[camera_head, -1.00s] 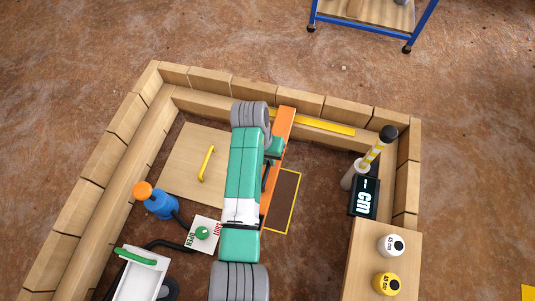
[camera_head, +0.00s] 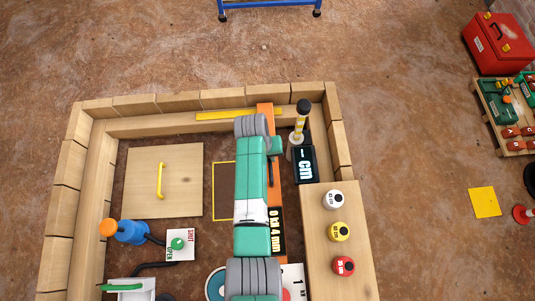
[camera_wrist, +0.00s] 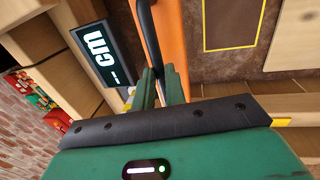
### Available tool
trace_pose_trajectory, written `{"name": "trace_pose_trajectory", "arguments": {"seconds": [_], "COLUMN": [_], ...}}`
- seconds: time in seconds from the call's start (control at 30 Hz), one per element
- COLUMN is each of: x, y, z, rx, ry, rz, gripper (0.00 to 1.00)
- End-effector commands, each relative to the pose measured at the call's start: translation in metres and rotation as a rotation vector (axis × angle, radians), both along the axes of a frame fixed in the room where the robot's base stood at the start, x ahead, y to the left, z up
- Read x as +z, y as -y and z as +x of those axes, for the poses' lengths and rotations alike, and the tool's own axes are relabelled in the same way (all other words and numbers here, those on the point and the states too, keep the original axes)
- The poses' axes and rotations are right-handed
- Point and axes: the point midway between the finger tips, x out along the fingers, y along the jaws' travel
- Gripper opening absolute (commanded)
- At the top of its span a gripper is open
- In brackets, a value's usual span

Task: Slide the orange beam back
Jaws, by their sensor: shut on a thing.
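The orange beam (camera_head: 265,112) runs front to back in the right half of the timber-walled pit. Its far end lies over the right end of a yellow strip (camera_head: 225,115) at the back wall. My arm covers much of its length. My gripper (camera_wrist: 160,88) is shut on the beam's black bar handle (camera_wrist: 149,35), seen in the wrist view beside the orange face (camera_wrist: 172,28). In the head view the gripper is mostly hidden under my arm. A yellow-outlined rectangle (camera_head: 223,190) on the floor lies left of the beam, partly covered by my arm.
A dark "cm" gauge (camera_head: 305,165) and a yellow-striped post (camera_head: 299,125) stand close right of the beam. A wooden bench (camera_head: 310,230) carries white, yellow and red knobs. A wooden panel (camera_head: 140,180) with a yellow handle and a blue valve (camera_head: 130,232) are left.

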Motion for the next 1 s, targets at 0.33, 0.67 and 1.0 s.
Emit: {"name": "trace_pose_trajectory", "arguments": {"seconds": [0.33, 0.67, 1.0], "x": [0.0, 0.0, 0.059], "y": [0.002, 0.001, -0.01], "z": [0.0, 0.0, 0.0], "rx": [-0.002, -0.001, -0.001], "ry": [0.002, 0.001, 0.002], "rz": [-0.003, -0.001, -0.001], "gripper": [0.18, 0.34, 0.34]}}
